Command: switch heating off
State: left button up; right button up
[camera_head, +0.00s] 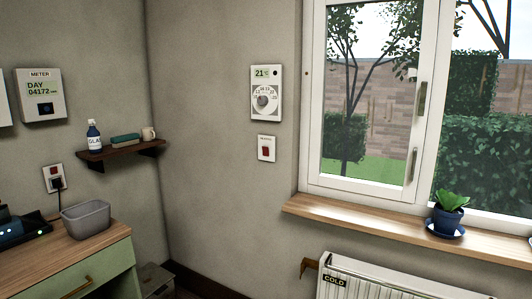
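A white thermostat (265,93) hangs on the wall left of the window. Its display reads 21°, and a round dial (264,99) sits below the display. Under it is a small white wall switch (266,148) with a red rocker; its label is too small to read, and I cannot tell its position. A white radiator (400,284) below the sill carries a tag (334,280) reading COLD. Neither of my grippers is in view.
A wooden sill (370,226) juts out with a potted plant (447,214) on it. At left are a cabinet (100,262) with a grey bin (86,219), a shelf (120,149), a plugged socket (54,178) and a meter (41,95). The wall around the switch is clear.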

aim_at(265, 150)
jog(key=i+z, duration=0.1)
jog(key=i, duration=1.25)
jog(key=i+j+z, duration=0.15)
jog(key=i, duration=0.55)
jog(key=i+j+z, duration=0.1)
jog(key=i, duration=0.55)
